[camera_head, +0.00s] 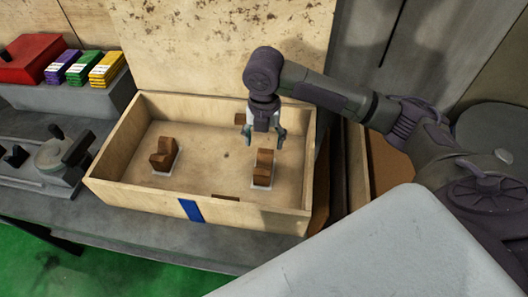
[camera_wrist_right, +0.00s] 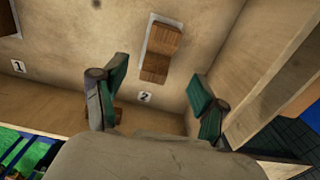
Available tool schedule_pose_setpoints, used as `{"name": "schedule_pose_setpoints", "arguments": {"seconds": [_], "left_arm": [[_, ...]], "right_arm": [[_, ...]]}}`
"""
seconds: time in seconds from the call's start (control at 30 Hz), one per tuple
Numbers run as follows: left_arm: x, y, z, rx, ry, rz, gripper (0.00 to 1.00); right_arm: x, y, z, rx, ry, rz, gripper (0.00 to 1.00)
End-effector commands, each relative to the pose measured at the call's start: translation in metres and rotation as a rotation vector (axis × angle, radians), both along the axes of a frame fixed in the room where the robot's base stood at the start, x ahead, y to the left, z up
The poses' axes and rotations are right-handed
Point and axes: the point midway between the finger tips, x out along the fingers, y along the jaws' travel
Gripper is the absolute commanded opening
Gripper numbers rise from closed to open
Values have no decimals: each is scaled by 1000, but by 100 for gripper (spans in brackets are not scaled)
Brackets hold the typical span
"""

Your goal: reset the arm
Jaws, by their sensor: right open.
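My right gripper (camera_head: 264,136) is open and empty, above the inside of a wooden box (camera_head: 130,190). In the right wrist view its two green-padded fingers (camera_wrist_right: 158,98) stand wide apart. A brown stepped block (camera_head: 263,167) stands on a white patch in the box, just below the gripper in the head view; in the wrist view a brown block (camera_wrist_right: 163,48) shows on a white patch beyond the fingertips, apart from them. My right arm reaches in from the right. My left gripper is not in view.
A second brown block (camera_head: 162,155) stands on a white patch at the box's left. The raised lid (camera_head: 190,50) is behind. Left of the box are a grey machine part with a lever (camera_head: 62,155), a red case (camera_head: 32,58) and coloured stacks (camera_head: 84,66). Green floor shows in front.

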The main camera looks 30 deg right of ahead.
Motion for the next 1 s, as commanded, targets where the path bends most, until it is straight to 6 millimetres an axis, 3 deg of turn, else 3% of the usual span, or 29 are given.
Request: {"name": "schedule_pose_setpoints", "arguments": {"seconds": [0.2,0.73,1.0], "left_arm": [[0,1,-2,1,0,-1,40],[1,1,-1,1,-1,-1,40],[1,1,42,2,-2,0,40]], "right_arm": [[0,0,18,-1,-1,0,72],[0,0,20,0,1,-1,72],[0,0,64,1,1,0,72]]}}
